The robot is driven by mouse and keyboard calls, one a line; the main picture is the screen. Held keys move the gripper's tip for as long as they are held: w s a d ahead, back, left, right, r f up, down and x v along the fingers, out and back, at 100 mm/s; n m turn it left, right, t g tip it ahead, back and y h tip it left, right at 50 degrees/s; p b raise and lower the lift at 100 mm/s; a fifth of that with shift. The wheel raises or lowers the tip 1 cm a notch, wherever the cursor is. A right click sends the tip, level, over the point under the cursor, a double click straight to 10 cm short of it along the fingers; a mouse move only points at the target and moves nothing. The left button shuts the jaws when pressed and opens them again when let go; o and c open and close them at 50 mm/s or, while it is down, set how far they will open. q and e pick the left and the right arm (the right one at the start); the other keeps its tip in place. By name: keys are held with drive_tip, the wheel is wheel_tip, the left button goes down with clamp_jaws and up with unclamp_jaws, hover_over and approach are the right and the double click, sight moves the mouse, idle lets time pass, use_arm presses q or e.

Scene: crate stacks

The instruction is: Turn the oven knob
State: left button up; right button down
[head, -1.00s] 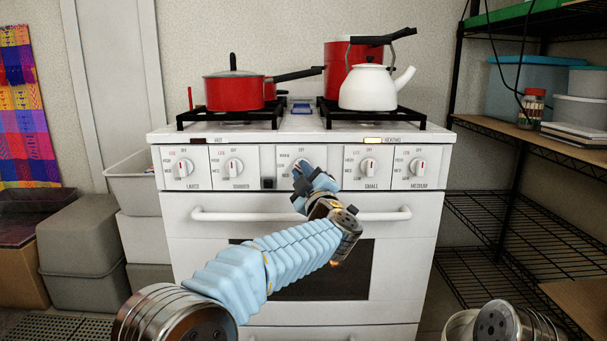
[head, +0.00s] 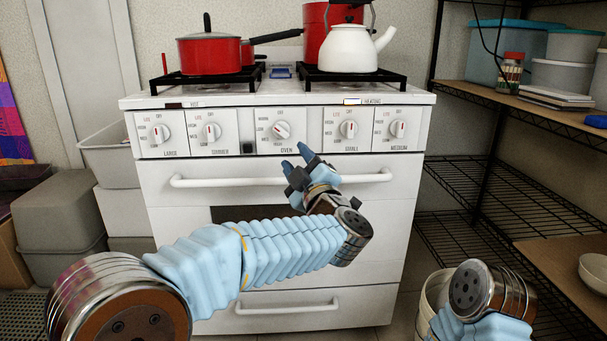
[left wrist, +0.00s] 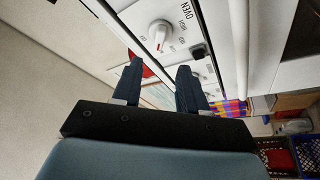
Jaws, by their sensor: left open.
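The white oven knob (head: 282,130) sits in the middle of the stove's front panel, on the plate marked OVEN. Its red mark is tilted away from straight up. In the left wrist view the knob (left wrist: 159,33) shows beyond the fingers, near the top. My left gripper (head: 297,163) is open and empty, below the knob and in front of the oven door handle. In the left wrist view its two dark fingers (left wrist: 158,80) stand apart with nothing between them, and they do not touch the knob. My right gripper is not in view; only part of my right arm shows at lower right.
Other knobs flank it, such as the simmer knob (head: 212,131) and the small burner knob (head: 348,129). The oven handle (head: 220,181) sticks out below. Red pots (head: 209,55) and a white kettle (head: 348,49) stand on top. A wire shelf (head: 470,235) stands at right.

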use_arm(q)
drive_tip(key=shift+v, duration=1.9)
